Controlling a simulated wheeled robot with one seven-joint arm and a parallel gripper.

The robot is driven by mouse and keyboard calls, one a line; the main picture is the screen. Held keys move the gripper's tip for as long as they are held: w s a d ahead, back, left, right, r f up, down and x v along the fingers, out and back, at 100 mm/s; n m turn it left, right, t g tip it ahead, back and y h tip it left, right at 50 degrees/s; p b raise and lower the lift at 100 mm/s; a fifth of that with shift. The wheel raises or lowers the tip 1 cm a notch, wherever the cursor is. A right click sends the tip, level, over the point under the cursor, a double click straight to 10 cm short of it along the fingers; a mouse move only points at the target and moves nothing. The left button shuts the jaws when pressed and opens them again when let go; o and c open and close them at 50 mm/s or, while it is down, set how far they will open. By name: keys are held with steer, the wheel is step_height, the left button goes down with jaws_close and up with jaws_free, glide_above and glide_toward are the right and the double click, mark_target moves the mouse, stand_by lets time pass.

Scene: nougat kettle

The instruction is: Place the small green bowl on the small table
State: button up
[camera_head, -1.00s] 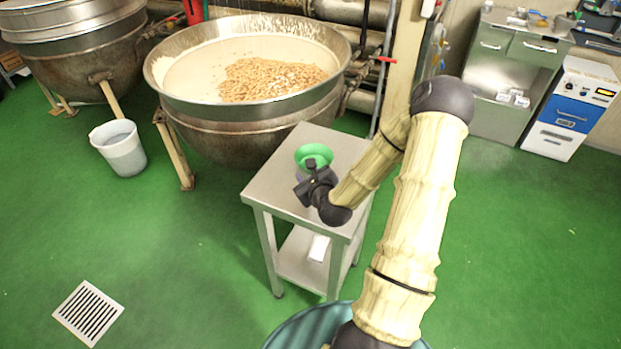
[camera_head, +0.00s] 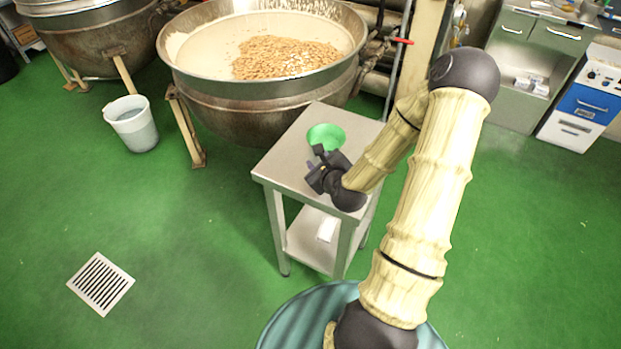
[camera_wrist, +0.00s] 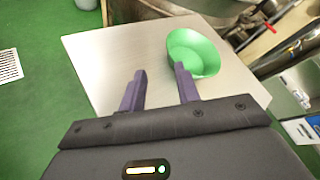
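The small green bowl (camera_head: 326,137) sits upright on the steel top of the small table (camera_head: 284,168), toward its back half. In the wrist view the bowl (camera_wrist: 193,52) rests on the table top (camera_wrist: 112,55), just beyond the right fingertip. My gripper (camera_head: 318,165) is just in front of the bowl, over the table. In the wrist view its two dark purple fingers (camera_wrist: 159,72) are apart with nothing between them. The right finger overlaps the bowl's near edge in the picture; I cannot tell whether they touch.
A large steel kettle (camera_head: 262,95) with brown pieces inside stands close behind the table. A white bucket (camera_head: 132,124) stands at the left on the green floor. A white item (camera_head: 327,229) lies on the table's lower shelf.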

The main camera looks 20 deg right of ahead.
steer(key=a+n+g, duration=0.1)
steer(key=n, duration=0.2)
steer(key=s+a+n+g+y, duration=0.1)
steer(key=a+n, duration=0.1)
steer(key=n, duration=0.1)
steer(key=a+n+g, duration=0.1)
steer(key=a+n, duration=0.1)
steer(key=shift+s+f+n+y, duration=0.2)
steer(key=shift+s+n+y, duration=0.15)
steer(key=shift+n+y, duration=0.05)
steer(key=s+a+r+n+g, duration=0.3)
steer(key=s+n, duration=0.4)
steer(key=n, duration=0.4)
steer(key=s+a+r+n+g, duration=0.4)
steer(key=s+r+n, duration=0.2)
steer(key=s+n, duration=0.2)
steer(key=n, duration=0.2)
steer(key=shift+a+n+g+h, duration=0.15)
steer(key=shift+n+g+h, duration=0.15)
steer(key=shift+n, duration=0.1)
steer(key=shift+a, duration=0.1)
